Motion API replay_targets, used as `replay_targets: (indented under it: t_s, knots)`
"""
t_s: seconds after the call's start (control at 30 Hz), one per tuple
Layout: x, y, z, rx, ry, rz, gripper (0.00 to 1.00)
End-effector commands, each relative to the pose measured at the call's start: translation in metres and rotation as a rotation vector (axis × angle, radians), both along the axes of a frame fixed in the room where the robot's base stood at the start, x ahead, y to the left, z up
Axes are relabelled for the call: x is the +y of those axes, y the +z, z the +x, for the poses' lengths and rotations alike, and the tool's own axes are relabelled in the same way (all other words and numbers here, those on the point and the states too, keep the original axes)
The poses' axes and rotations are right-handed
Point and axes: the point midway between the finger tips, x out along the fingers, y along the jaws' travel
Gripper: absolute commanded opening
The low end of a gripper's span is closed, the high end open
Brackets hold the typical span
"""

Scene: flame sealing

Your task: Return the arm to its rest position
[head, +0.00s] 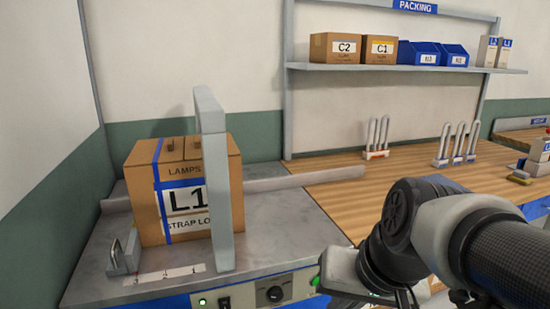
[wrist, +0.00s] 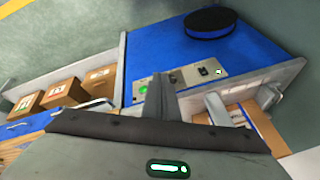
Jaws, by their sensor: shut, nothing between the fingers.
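My arm (head: 430,235) reaches in from the lower right of the head view, bent at a dark joint. Its end hangs low beside the right front of the grey strapping machine (head: 285,225), and the fingers cannot be made out there. In the wrist view my gripper (wrist: 158,98) shows as two dark fingers pressed together, with nothing between them. Behind them are the machine's blue front (wrist: 170,50) and its control panel (wrist: 180,80).
A cardboard box marked L1 (head: 190,190) stands on the machine under a grey arch (head: 215,180). A wooden bench (head: 330,190) with metal racks (head: 375,140) lies to the right. A shelf (head: 400,68) above holds boxes and blue bins.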

Motion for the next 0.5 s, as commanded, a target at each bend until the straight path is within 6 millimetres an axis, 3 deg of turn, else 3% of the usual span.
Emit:
replay_targets:
  t_s: [0.23,0.3,0.5]
  knots:
    - [-0.042,0.029,-0.028,-0.121,0.084,-0.229,0.0]
    - [-0.04,0.055,-0.026,-0.108,0.081,-0.219,0.0]
    - [-0.04,0.099,-0.026,-0.107,0.08,-0.217,0.0]
